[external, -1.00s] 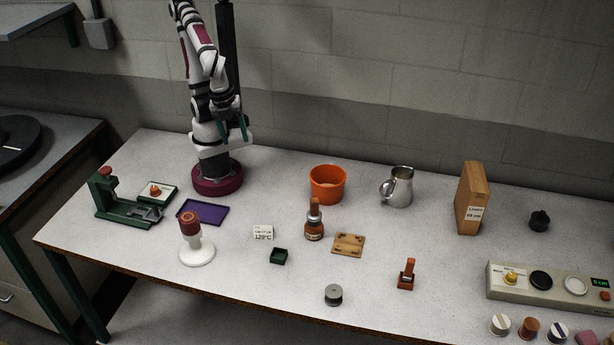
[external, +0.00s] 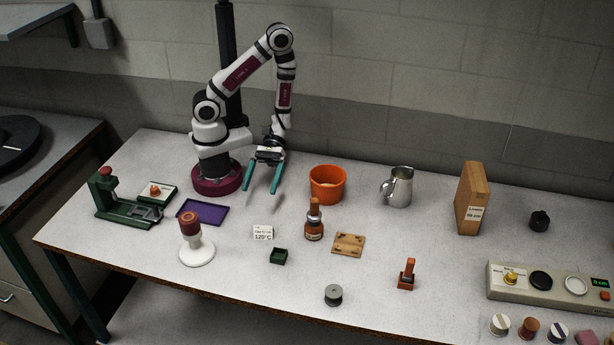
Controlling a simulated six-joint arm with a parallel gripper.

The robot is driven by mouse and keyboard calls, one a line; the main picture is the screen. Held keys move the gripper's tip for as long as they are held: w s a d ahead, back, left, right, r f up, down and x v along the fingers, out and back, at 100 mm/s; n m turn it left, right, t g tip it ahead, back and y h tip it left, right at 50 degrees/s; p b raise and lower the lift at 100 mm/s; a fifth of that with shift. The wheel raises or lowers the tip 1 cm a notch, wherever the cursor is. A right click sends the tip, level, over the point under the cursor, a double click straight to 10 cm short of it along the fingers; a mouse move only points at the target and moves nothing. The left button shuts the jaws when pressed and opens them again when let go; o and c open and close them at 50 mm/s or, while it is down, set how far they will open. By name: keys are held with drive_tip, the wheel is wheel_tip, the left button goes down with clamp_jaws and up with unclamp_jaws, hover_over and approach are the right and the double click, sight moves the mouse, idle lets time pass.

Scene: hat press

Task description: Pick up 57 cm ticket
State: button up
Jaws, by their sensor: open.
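A small white ticket (external: 263,232) stands on the table, left of the middle. Its large print reads 120°C; the smaller line above is too small to read, so I cannot confirm 57 cm. My gripper (external: 261,191) is open, with its two teal fingers spread and pointing down. It hangs above the table behind the ticket, apart from it, with nothing between the fingers.
A purple tray (external: 203,212) and white stand (external: 197,253) lie left of the ticket. A labelled wooden block (external: 471,198) stands farther right.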

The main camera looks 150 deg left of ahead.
sight(263, 228)
drive_tip(key=a+f+n+t+y, duration=0.1)
drive_tip(key=n, duration=0.1)
drive_tip(key=a+f+n+t+y, duration=0.1)
drive_tip(key=n, duration=0.1)
drive_tip(key=shift+w+a+f, duration=0.1)
drive_tip(key=shift+a+f, duration=0.15)
drive_tip(key=shift+f, duration=0.1)
drive_tip(key=x, duration=0.9)
drive_tip(key=shift+w+d+f, duration=0.15)
drive_tip(key=shift+w+d, duration=0.05)
drive_tip(key=x, duration=0.5)
drive_tip(key=shift+s+d+f, duration=0.15)
drive_tip(key=shift+s+d, duration=0.05)
drive_tip(key=shift+s, duration=0.05)
drive_tip(key=shift+w+d+f, duration=0.15)
drive_tip(key=shift+w, duration=0.2)
drive_tip(key=c, duration=1.3)
